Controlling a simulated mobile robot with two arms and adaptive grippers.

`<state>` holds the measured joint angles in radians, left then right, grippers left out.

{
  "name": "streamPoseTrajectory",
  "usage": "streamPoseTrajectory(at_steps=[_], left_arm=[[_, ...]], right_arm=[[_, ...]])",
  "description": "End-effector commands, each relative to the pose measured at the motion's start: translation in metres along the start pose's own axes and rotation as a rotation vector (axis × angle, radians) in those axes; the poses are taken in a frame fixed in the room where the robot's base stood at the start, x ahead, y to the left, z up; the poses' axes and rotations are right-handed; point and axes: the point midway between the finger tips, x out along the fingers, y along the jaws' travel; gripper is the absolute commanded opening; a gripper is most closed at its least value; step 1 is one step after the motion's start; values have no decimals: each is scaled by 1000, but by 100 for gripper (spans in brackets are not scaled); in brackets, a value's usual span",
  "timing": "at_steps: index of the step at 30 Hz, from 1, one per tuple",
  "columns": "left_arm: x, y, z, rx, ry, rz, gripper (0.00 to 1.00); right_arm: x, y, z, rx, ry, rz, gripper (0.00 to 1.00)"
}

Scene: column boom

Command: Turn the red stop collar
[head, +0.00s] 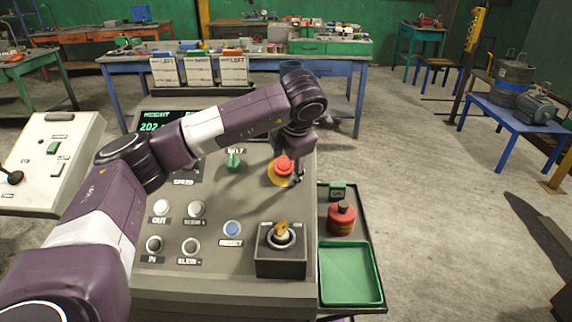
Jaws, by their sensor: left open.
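The red stop collar (284,165) is a red mushroom-shaped knob on a yellow disc (275,178), at the upper right of the grey control panel. My left arm reaches across the panel from the lower left and bends down at its far end. My left gripper (297,180) is open and points down at the right side of the red knob. It partly overlaps the knob in the picture; I cannot tell whether it touches. My right gripper does not show.
The panel (215,275) carries a green knob (233,162), a blue button (232,228), several pale buttons and a black box with a yellow key switch (281,234). Right of it, a side shelf holds a red canister (341,218) and a green tray (351,300).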

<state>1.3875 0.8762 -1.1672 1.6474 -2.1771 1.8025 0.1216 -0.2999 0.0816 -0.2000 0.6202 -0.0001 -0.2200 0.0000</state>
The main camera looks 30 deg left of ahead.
Motion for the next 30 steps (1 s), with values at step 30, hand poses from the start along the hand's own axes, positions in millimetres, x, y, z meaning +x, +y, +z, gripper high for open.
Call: streamPoseTrajectory(at_steps=[30], left_arm=[[-118,1,1,0,-1,1,56]], right_arm=[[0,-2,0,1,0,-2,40]])
